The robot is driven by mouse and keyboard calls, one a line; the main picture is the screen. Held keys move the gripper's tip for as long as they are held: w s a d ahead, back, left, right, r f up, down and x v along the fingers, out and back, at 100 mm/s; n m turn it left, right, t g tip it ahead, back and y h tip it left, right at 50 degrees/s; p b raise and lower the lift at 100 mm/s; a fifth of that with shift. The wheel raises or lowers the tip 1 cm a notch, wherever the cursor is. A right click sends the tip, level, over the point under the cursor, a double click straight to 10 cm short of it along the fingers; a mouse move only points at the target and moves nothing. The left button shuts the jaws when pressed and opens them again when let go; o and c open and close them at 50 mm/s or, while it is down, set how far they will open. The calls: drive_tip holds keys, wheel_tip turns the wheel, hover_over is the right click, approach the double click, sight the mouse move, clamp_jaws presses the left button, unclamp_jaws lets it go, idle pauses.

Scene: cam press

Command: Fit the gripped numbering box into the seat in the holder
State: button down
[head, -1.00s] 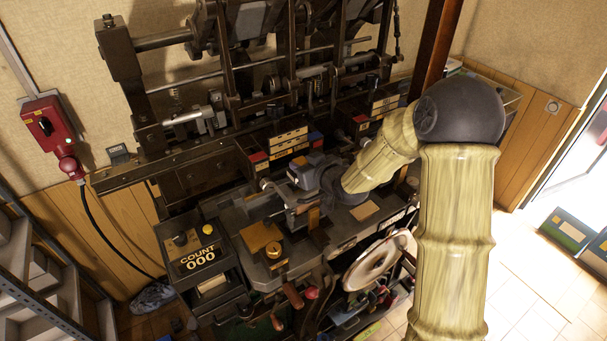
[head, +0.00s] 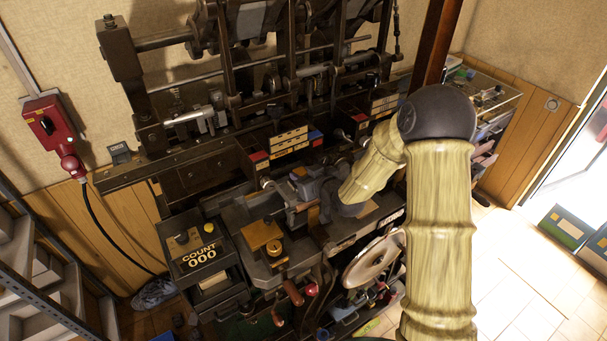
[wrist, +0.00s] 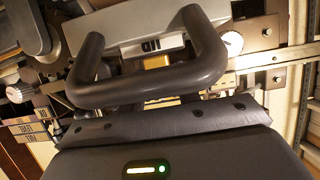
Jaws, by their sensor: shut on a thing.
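My gripper (head: 310,194) is low over the dark press bed, right of its middle, at the end of my arm that reaches in from the right. In the wrist view a pale grey box (wrist: 120,30) with dark marks on its face lies beyond a dark rounded bar. I take this to be the numbering box. It is held in my gripper, and the bar hides part of it. In the head view my wrist hides most of the box. The holder and its seat cannot be told apart clearly from the metal parts around the gripper, so I cannot tell whether the box touches it.
A brass plate (head: 262,235) is left of my gripper. Upright press bars and levers rise behind. A pale handwheel (head: 372,263) is at the front right. A red switch box (head: 50,130) hangs on the wall.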

drive_tip(key=c, duration=1)
unclamp_jaws()
drive_tip(key=b+v, duration=0.3)
drive_tip(key=v, duration=0.9)
drive_tip(key=shift+b, duration=0.35)
drive_tip(key=shift+d, duration=0.1)
